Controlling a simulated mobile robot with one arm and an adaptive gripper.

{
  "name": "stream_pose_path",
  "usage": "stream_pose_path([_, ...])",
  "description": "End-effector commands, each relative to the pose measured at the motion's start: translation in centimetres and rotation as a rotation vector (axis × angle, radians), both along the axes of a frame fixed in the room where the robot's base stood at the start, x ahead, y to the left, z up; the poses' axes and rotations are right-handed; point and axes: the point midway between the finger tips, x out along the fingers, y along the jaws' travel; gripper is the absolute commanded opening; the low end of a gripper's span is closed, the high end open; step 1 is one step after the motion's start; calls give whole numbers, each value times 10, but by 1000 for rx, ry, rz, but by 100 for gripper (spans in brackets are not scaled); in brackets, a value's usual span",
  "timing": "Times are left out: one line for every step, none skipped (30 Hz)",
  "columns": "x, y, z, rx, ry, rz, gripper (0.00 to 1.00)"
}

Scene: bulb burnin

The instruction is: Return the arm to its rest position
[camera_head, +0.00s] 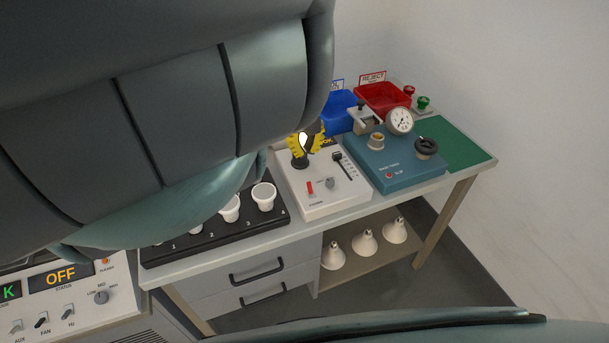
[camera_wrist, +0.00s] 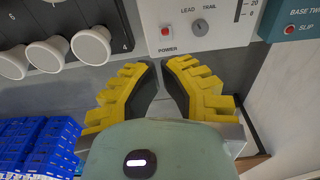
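My gripper (camera_head: 306,143) has yellow ribbed fingers with dark pads. The power switch (camera_wrist: 168,30) of the tester box lies just past the fingertips in that view. My arm covers the upper left of the head view and hides part of the bench.
A black numbered rack (camera_head: 215,236) with white bulbs is left of the tester. A teal base-twist device (camera_head: 398,168), blue bin (camera_head: 338,112) and red bin (camera_head: 383,97) are to the right. Several bulbs stand on the lower shelf (camera_head: 385,257). Blue crates (camera_wrist: 40,145) are below.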

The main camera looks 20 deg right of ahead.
Motion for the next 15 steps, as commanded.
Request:
stream_pose_path([3, 0, 1, -2, -3, 0, 0])
stream_pose_path([3, 0, 2, -2, -2, 0, 0])
stream_pose_path([4, 0, 3, -1, -1, 0, 0])
stream_pose_path([4, 0, 3, -1, 0, 0, 0])
stream_pose_path([4, 1, 4, 0, 0, 0, 0])
stream_pose_path([4, 1, 4, 0, 1, 0, 0])
stream_pose_path([4, 1, 4, 1, 1, 0, 0])
stream_pose_path([4, 1, 4, 1, 1, 0, 0])
stream_pose_path([4, 1, 4, 1, 2, 0, 0])
stream_pose_path([4, 1, 4, 1, 1, 0, 0])
stream_pose_path([4, 1, 4, 1, 1, 0, 0])
stream_pose_path([4, 1, 4, 1, 1, 0, 0])
stream_pose_path([4, 1, 4, 1, 1, 0, 0])
stream_pose_path([4, 1, 4, 1, 1, 0, 0])
stream_pose_path([4, 1, 4, 1, 1, 0, 0])
